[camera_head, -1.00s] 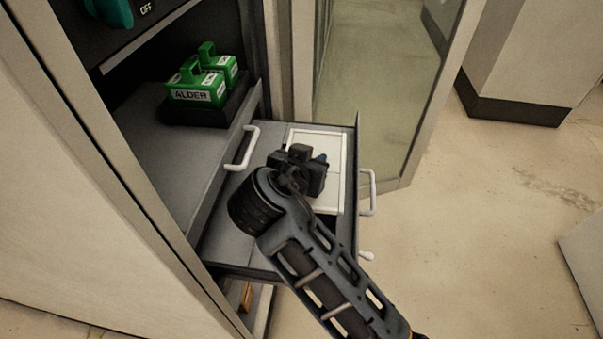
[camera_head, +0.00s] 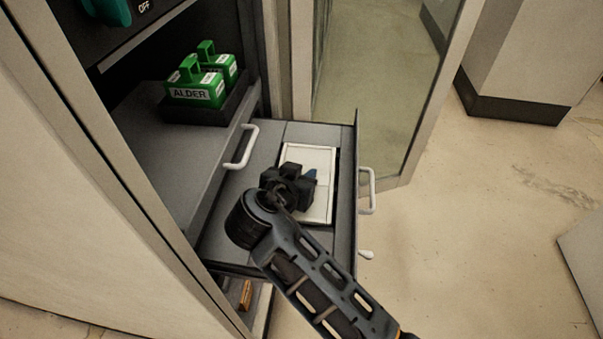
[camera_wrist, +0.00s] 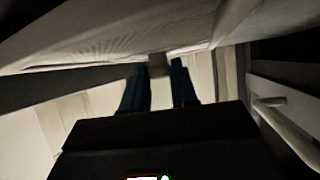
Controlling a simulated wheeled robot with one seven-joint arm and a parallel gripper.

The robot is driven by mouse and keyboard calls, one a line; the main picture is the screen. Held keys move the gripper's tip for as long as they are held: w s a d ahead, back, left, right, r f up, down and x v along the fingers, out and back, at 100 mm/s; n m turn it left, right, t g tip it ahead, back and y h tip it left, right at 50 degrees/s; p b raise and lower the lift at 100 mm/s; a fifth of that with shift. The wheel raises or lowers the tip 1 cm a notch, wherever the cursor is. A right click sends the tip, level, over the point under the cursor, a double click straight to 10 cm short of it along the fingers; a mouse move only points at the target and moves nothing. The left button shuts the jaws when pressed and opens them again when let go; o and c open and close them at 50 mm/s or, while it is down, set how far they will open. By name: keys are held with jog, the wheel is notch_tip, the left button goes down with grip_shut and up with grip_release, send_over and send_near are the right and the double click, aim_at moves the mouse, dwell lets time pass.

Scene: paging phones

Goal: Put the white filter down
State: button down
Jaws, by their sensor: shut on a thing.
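The white filter (camera_head: 322,160) is a flat, pale square frame, low over or in the open grey drawer (camera_head: 234,221) in the head view. My gripper (camera_head: 311,176) is above it and covers its left and middle part. In the wrist view my two dark blue fingers (camera_wrist: 158,82) are closed around a small grey tab on the filter, whose pleated face (camera_wrist: 130,47) fills the upper part. Whether the filter touches the drawer floor cannot be told.
Green blocks (camera_head: 195,93), one labelled ALDER, stand in a dark tray on the cabinet shelf at the left. A white drawer handle (camera_head: 242,148) is left of my gripper, another (camera_head: 368,191) on the right. A glass door (camera_head: 385,80) stands open behind.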

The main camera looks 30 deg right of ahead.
jog(key=shift+s+f+b, duration=0.15)
jog(key=shift+f+b, duration=0.2)
jog(key=shift+f, duration=0.15)
jog(key=c, duration=0.9)
grip_release()
jog(key=shift+s+d+f, duration=0.1)
jog(key=shift+d+f, duration=0.05)
jog(key=shift+r+p, duration=0.75)
jog(key=v, duration=0.3)
jog(key=b+v, duration=0.1)
jog(key=v, duration=0.3)
jog(key=shift+a+r, duration=0.3)
